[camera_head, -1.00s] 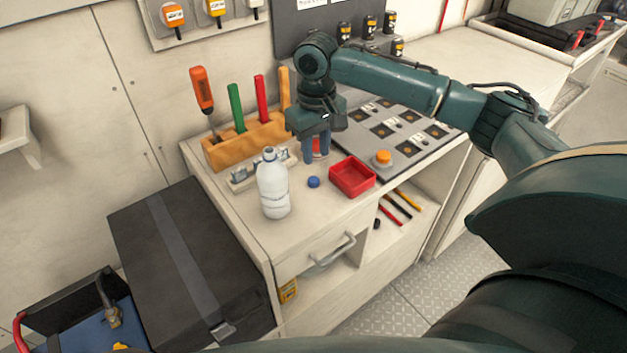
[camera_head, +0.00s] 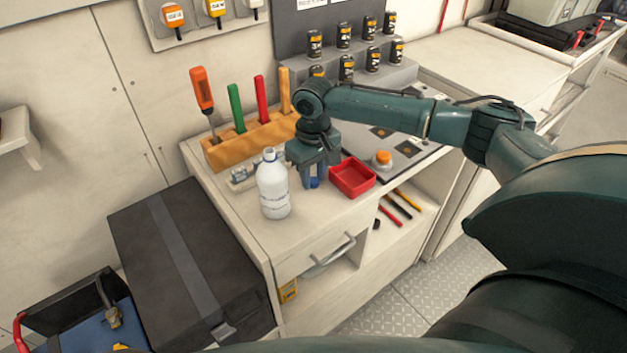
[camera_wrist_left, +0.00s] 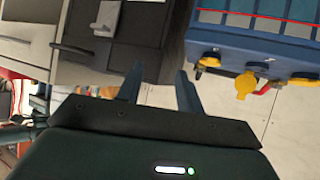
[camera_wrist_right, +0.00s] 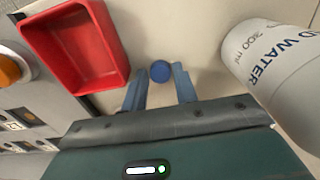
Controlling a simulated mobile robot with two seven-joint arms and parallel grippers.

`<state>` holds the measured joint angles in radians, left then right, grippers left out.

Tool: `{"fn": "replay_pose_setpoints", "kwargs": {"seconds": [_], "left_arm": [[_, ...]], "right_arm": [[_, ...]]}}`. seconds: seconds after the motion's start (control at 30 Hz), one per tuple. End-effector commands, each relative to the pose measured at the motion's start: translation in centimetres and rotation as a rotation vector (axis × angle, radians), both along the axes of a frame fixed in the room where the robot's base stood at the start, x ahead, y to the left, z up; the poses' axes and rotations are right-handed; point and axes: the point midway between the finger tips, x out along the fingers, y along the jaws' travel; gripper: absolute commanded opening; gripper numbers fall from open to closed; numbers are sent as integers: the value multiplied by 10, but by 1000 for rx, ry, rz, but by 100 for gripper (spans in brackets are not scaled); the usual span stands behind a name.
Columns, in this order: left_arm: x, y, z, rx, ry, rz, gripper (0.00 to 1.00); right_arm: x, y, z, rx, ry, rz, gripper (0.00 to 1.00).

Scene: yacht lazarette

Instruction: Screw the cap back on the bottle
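The white bottle (camera_head: 272,187) stands upright and uncapped on the counter; it also shows in the right wrist view (camera_wrist_right: 280,75), with water lettering. The small blue cap (camera_head: 315,183) lies on the counter between the bottle and the red tray; it also shows in the right wrist view (camera_wrist_right: 160,71). My right gripper (camera_head: 313,184) points down at the cap, its fingers (camera_wrist_right: 160,84) open, one on each side just short of the cap in the wrist view. My left gripper (camera_wrist_left: 160,80) is open and empty, away from the counter and out of the head view.
A red tray (camera_head: 373,178) sits right of the cap. Behind are a wooden tool rack (camera_head: 222,158) with upright handles and a panel with an orange button (camera_head: 381,158). The counter's front edge is close. A dark case (camera_head: 150,237) stands at the left.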

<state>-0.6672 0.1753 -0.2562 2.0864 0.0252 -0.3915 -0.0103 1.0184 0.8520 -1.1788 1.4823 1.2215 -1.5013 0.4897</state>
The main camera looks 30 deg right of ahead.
Motion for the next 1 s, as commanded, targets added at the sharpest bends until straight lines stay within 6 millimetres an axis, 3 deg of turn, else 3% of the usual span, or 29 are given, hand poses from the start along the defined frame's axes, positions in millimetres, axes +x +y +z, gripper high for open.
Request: {"fn": "replay_pose_setpoints", "kwargs": {"seconds": [0.37, 0.7, 1.0], "left_arm": [[0, 1, 0, 1, 0, 1, 36], [2, 1, 4, -1, -8, 2, 36], [2, 1, 4, -1, -8, 2, 36]], "right_arm": [[0, 0, -2, 0, -1, 0, 28], [0, 0, -2, 0, -1, 0, 1], [0, 0, 6, 1, -2, 0, 1]]}}
